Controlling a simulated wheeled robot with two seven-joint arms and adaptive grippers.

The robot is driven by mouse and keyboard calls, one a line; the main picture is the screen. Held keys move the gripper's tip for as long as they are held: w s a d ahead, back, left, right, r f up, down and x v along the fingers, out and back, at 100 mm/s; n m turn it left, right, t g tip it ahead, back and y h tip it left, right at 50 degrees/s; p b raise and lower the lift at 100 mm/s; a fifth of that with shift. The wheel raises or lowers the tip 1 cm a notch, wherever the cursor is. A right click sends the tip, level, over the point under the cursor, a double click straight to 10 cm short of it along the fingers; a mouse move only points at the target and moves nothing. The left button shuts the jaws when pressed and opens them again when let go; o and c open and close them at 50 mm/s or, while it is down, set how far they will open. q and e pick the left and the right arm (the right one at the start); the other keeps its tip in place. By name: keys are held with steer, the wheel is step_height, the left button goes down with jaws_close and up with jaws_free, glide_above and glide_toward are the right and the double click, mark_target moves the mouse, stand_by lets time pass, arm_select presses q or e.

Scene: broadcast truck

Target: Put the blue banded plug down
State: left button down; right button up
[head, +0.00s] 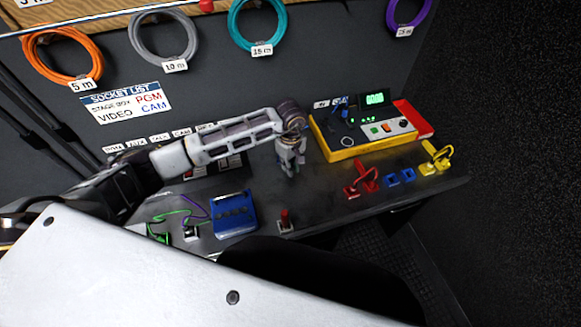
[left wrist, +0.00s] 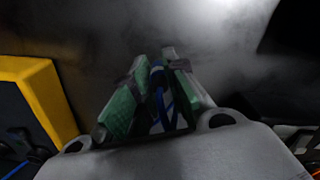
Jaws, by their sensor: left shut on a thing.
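My left gripper (head: 290,168) hangs over the dark bench, just left of the yellow-edged tester, with its fingers pointing down. In the left wrist view its green-padded fingers (left wrist: 155,85) are shut on a dark plug with blue on it, the blue banded plug (left wrist: 158,76). The pads hide much of the plug. In the head view I cannot make out the plug between the fingers. Whether it touches the bench top (left wrist: 215,50) is unclear. My right gripper is not in view.
The yellow-edged tester (head: 349,154) stands right of the gripper. A blue box (head: 234,225) and a red-topped part (head: 285,222) stand nearer. Bench between gripper and red holders is bare.

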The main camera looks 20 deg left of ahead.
arm_select(q)
steer(key=shift+r, duration=0.4)
step_height(320, 180, up, 7)
steer(key=shift+r+b, duration=0.2)
steer(key=shift+b, duration=0.4)
steer(key=shift+r, duration=0.6)
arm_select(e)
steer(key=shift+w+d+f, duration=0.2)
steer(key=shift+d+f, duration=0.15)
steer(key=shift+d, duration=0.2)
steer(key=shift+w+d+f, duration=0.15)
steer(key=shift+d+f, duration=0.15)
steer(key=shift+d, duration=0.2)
arm_select(q)
steer(key=shift+w, duration=0.1)
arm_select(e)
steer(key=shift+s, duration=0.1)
